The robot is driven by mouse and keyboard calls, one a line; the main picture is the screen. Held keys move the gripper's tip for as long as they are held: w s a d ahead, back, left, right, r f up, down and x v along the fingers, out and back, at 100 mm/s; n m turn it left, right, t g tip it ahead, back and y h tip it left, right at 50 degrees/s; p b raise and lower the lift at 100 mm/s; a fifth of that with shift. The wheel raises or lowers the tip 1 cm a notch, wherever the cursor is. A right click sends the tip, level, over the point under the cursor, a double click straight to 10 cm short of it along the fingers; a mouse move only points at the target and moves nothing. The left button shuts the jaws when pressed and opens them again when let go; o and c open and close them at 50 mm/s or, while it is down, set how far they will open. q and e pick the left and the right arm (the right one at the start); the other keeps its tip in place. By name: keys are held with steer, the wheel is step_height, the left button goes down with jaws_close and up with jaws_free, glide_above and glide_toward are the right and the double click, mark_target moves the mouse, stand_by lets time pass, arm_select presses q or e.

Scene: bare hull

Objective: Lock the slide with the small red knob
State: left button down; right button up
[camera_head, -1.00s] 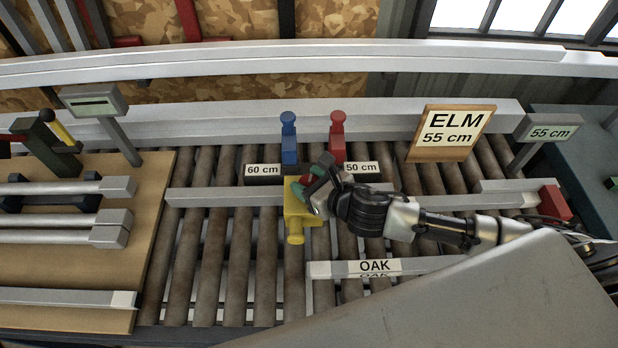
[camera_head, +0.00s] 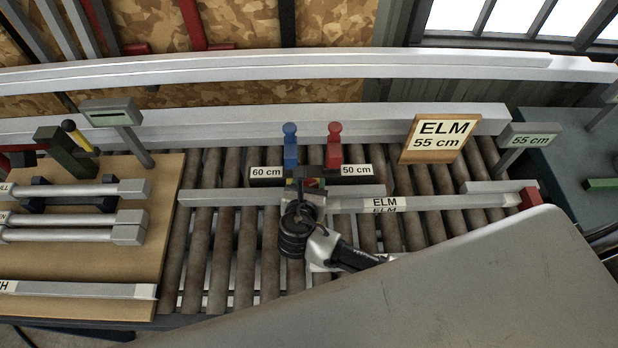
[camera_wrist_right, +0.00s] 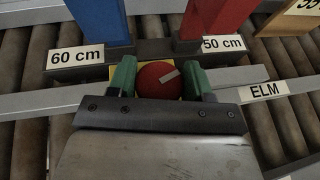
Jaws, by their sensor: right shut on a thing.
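The small red knob (camera_wrist_right: 158,79) sits between the green fingertips of my right gripper (camera_head: 310,184), which is shut on it; the fingers also show in the wrist view (camera_wrist_right: 161,80). A little of the yellow slide (camera_wrist_right: 97,73) shows beside the left finger; the gripper and wrist hide most of it. Just behind stand a blue post (camera_head: 290,146) by the "60 cm" label and a red post (camera_head: 334,148) by the "50 cm" label. I cannot tell how far the knob is turned. My left gripper is not in view.
A bar marked ELM (camera_head: 430,203) lies on the rollers right of my gripper, reaching a red end block (camera_head: 530,197). An "ELM 55 cm" sign (camera_head: 439,139) and a "55 cm" display (camera_head: 529,136) stand behind. Bars lie on the tan board (camera_head: 90,263) at left.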

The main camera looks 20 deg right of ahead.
steer(key=shift+m+g+h+p, duration=0.85)
steer(key=shift+m+g+h, duration=0.65)
steer(key=shift+m+h, duration=0.65)
steer(key=o, duration=0.7)
steer(key=shift+c, duration=0.2)
steer(key=shift+a, duration=0.1)
steer(key=b+v, duration=0.2)
steer(key=v, duration=0.8)
steer(key=shift+s+a+r, duration=0.15)
steer(key=shift+a+r, duration=0.05)
steer(key=shift+r, duration=0.05)
